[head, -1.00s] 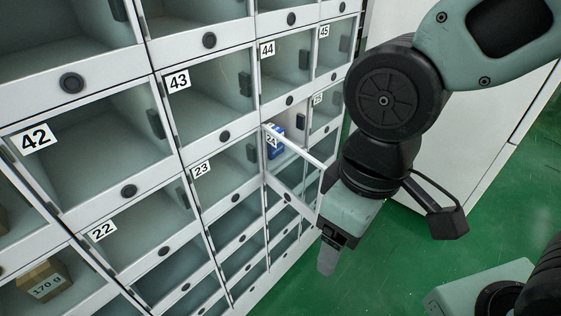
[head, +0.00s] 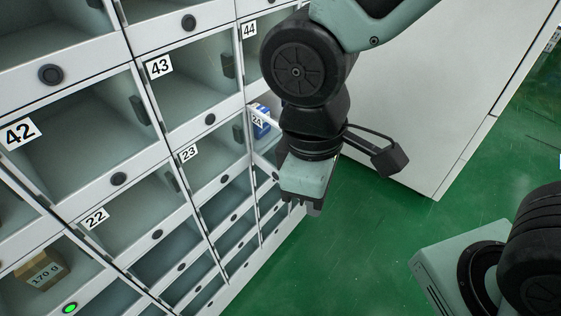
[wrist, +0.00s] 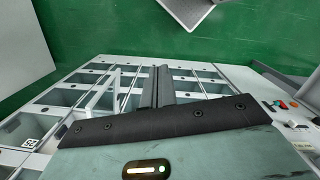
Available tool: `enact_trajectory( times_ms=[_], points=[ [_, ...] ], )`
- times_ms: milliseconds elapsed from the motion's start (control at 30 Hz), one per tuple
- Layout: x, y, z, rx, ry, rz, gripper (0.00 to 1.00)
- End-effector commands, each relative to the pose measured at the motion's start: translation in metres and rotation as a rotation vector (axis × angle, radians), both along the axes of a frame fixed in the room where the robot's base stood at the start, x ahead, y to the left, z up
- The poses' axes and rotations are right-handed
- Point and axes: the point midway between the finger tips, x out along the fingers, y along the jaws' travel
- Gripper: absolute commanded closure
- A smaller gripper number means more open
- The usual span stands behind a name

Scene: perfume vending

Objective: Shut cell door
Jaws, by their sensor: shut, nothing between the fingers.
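The door of cell 24 (head: 264,146) stands open from the locker front. Its outer part is hidden behind my gripper, so I cannot tell its exact angle. A blue box (head: 262,128) sits inside that cell. My gripper (head: 314,209) is shut and empty, pointing down beside the open door, on its right. I cannot tell whether they touch. In the wrist view my gripper's dark fingers (wrist: 162,86) are together, and a pale door frame (wrist: 103,92) sticks out to their left.
The other locker cells have clear, shut doors. A brown box marked 170 g (head: 42,271) lies in a lower left cell, near a green-lit button (head: 70,308). A white cabinet side (head: 410,100) stands at right. Green floor (head: 370,240) is open in front.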

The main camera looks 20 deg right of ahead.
Motion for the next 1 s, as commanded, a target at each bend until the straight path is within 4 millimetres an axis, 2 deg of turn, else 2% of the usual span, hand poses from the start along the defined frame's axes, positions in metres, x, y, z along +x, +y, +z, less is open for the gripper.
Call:
enact_trajectory(
  times_ms=[33,167,500,767,867,1000],
  points=[
    [0.008,0.009,0.006,-0.049,0.026,0.095,1.0],
    [0.031,0.027,0.001,-0.187,0.063,0.335,1.0],
    [0.091,0.077,-0.035,-0.586,0.082,0.89,1.0],
    [0.111,0.098,-0.055,-0.751,0.061,1.071,1.0],
    [0.114,0.096,-0.059,-0.762,0.059,1.081,1.0],
    [0.12,0.085,-0.069,-0.762,0.063,1.079,1.0]
  ],
)
